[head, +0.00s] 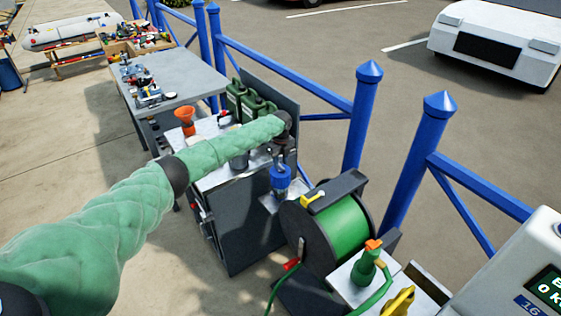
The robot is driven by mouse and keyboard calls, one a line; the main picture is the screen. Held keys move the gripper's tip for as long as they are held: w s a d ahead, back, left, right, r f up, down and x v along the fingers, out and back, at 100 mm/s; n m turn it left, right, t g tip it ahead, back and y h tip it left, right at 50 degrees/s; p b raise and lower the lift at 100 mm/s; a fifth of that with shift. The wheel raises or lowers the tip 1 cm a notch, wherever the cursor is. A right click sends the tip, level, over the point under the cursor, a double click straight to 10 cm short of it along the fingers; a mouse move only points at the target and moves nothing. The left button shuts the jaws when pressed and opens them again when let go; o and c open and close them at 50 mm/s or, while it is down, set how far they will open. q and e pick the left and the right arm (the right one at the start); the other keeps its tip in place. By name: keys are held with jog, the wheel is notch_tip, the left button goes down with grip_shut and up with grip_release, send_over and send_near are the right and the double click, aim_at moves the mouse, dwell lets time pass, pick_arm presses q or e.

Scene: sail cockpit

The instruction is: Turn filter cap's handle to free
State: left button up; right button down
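My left arm, in a green sleeve, reaches in from the left over a grey cabinet. Its gripper (283,160) points down at the far end of the arm. A blue cylindrical part (280,179), which looks like the filter with its cap, stands upright directly below the gripper on a light plate. The fingertips are at or just above its top; I cannot tell whether they touch it. The cap's handle cannot be made out, being small or hidden by the gripper. Whether the fingers are open or shut is too small to see. My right gripper is not in view.
Blue railing posts (362,115) run along the right.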

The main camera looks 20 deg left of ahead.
pick_arm(q)
jog(key=shift+f, duration=0.6)
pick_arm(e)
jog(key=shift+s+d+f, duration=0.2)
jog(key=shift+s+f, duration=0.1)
pick_arm(q)
grip_shut()
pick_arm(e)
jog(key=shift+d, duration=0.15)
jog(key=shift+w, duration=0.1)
